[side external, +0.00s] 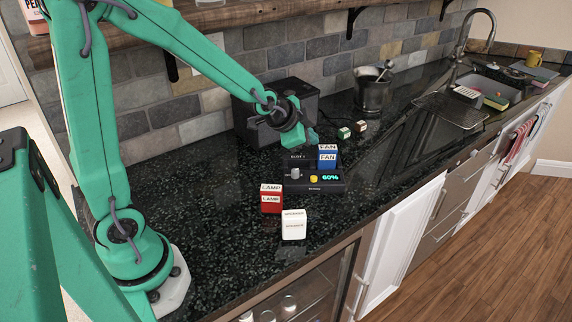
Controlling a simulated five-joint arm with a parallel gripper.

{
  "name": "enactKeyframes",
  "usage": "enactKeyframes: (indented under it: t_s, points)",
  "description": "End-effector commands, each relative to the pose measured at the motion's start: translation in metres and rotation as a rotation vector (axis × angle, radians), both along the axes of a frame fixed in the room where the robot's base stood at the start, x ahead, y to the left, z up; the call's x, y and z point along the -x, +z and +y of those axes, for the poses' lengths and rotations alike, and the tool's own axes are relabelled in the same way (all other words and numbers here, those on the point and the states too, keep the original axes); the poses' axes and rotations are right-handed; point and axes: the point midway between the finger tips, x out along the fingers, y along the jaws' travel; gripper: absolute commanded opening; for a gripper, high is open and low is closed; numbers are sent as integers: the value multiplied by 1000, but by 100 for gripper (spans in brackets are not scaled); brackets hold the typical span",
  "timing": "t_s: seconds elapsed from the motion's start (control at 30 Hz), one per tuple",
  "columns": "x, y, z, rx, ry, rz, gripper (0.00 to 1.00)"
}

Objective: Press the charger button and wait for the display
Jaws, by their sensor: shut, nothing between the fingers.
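The black charger (310,188) sits on the dark counter. Its lit display (330,177) reads 60% in green. A yellow button (314,178) is just left of the display, and a grey knob (294,174) is farther left. A raised back part is marked SLOT 1. A blue and white FAN block (327,159) stands upright at the charger's back right; its base is hidden. My gripper (308,139) is shut and empty, above and behind the charger, apart from the button.
A red LAMP block (271,201) and a white block (293,227) stand in front of the charger. A black box (262,128) is behind my gripper. Two small cubes (344,132) and a dark pot (373,98) are farther back. The counter left of the charger is clear.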

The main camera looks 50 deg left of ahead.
Motion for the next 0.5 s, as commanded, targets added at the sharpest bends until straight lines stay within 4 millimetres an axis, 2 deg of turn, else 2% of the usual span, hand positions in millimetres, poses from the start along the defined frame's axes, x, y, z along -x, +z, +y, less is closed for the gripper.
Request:
enactKeyframes:
  t_s: [0.2, 0.5]
  points:
    - [-11, -10, 3, -33, -26, -16, 0]
    - [-12, -11, 3, -36, -30, -18, 0]
